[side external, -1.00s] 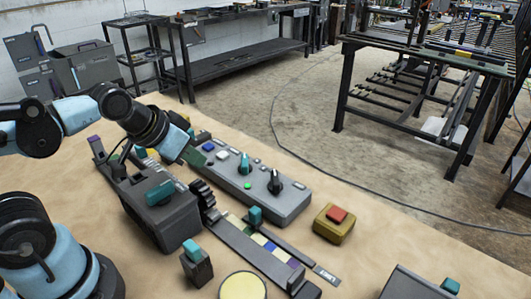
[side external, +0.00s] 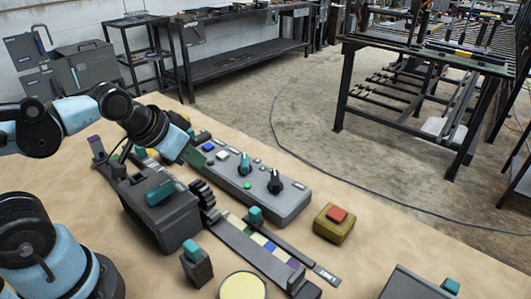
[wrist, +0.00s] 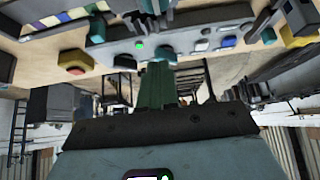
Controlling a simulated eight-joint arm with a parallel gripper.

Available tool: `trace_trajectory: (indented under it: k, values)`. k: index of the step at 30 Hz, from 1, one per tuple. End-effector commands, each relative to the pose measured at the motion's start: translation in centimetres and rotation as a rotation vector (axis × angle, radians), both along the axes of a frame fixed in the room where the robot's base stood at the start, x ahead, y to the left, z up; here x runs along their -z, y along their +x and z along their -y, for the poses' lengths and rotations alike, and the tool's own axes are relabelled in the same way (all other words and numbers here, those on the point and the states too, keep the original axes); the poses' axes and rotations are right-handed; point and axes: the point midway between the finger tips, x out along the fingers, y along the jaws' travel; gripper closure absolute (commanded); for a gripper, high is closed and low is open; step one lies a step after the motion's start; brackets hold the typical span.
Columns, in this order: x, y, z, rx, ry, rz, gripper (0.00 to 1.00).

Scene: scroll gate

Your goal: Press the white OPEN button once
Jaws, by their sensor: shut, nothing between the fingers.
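The white button (side external: 222,155) sits on the top of a long grey control box (side external: 285,211), between a blue button (side external: 208,147) and a teal knob (side external: 244,164). In the wrist view the white button (wrist: 201,46) lies beside the blue button (wrist: 228,42). My gripper (side external: 199,161) is shut, with green fingers pointing down at the box's near left end, close to the white button. In the wrist view my gripper (wrist: 157,66) shows its fingers together and empty, in front of the teal knob. Whether the fingertips touch the box cannot be told.
A green light (side external: 248,186) and a black knob (side external: 275,184) are on the same box. A yellow block with a red button (side external: 337,214) stands right of it. A dark box with a teal handle (side external: 160,192) and a black gear (side external: 203,194) stand close in front.

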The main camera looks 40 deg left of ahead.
Motion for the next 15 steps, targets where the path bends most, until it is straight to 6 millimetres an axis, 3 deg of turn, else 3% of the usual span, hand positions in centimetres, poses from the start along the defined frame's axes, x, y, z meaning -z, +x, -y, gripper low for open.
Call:
trace_trajectory:
  k: [7,15]
  values:
    - [-0.8,1.9,-1.0,-0.121,-0.065,0.027,1.00]
    - [-2.1,7.4,-4.2,-0.457,-0.265,0.115,1.00]
